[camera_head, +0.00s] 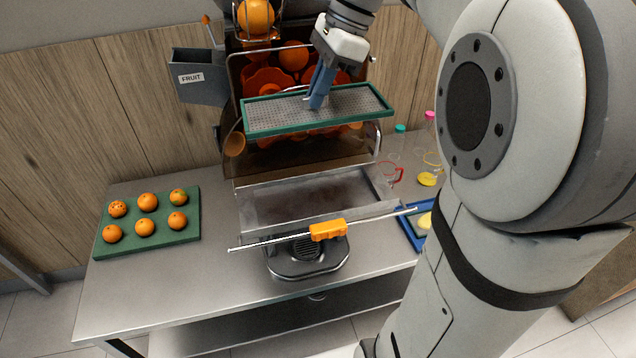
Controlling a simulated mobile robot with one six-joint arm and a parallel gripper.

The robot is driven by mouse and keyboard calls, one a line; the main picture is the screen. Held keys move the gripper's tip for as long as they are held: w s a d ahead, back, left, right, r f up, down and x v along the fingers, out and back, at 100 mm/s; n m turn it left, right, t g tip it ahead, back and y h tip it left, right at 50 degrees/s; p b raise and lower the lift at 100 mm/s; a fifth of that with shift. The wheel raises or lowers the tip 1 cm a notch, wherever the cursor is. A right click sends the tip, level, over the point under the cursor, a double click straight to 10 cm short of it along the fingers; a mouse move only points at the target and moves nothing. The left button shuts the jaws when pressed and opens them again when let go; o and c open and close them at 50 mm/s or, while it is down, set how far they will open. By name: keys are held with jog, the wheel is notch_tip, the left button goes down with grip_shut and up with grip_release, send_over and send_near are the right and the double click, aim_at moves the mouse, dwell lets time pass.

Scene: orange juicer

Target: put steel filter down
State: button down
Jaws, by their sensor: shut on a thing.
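The steel filter (280,113) is a flat perforated grey sheet with a green rim. It is held in the air in front of the juicer's orange-filled upper part. My gripper (318,98), with blue fingers, reaches from above right and is shut on the filter right of its middle. The filter looks close to level, tilted slightly up to the right. The juicer (310,205) stands on the steel table, with an open steel tray section below the filter. The filter hides part of the juicer's front.
A green tray (189,236) with several oranges lies on the table at left. A bar with an orange grip (328,230) spans the juicer's lower front. Jugs (390,172) and a blue tray (408,229) are at right. Bare steel table (175,290) lies at front left.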

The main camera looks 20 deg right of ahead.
notch_tip(320, 180, down, 22)
jog(key=shift+p, duration=0.8)
jog(key=shift+f, duration=0.2)
jog(key=c, duration=1.6)
grip_release()
jog(key=shift+r, duration=0.1)
jog(key=b+v, duration=0.1)
jog(key=v, duration=1.1)
jog(key=s+a+f+n+t+h, duration=0.1)
jog(key=s+n, duration=0.4)
jog(key=n, duration=0.1)
jog(key=s+a+f+n+t+h, duration=0.1)
jog(key=s+n+h, duration=0.1)
jog(key=s+n, duration=0.2)
jog(key=s+a+f+n+t+h, duration=0.1)
jog(key=s+a+n, duration=0.1)
jog(key=s+n, duration=0.3)
jog(key=shift+s+f+n+t, duration=0.1)
jog(key=shift+s+n+t, duration=0.1)
jog(key=shift+n, duration=0.6)
jog(key=shift+s+n+t, duration=0.1)
jog(key=shift+s+n, duration=0.05)
jog(key=shift+n, duration=0.65)
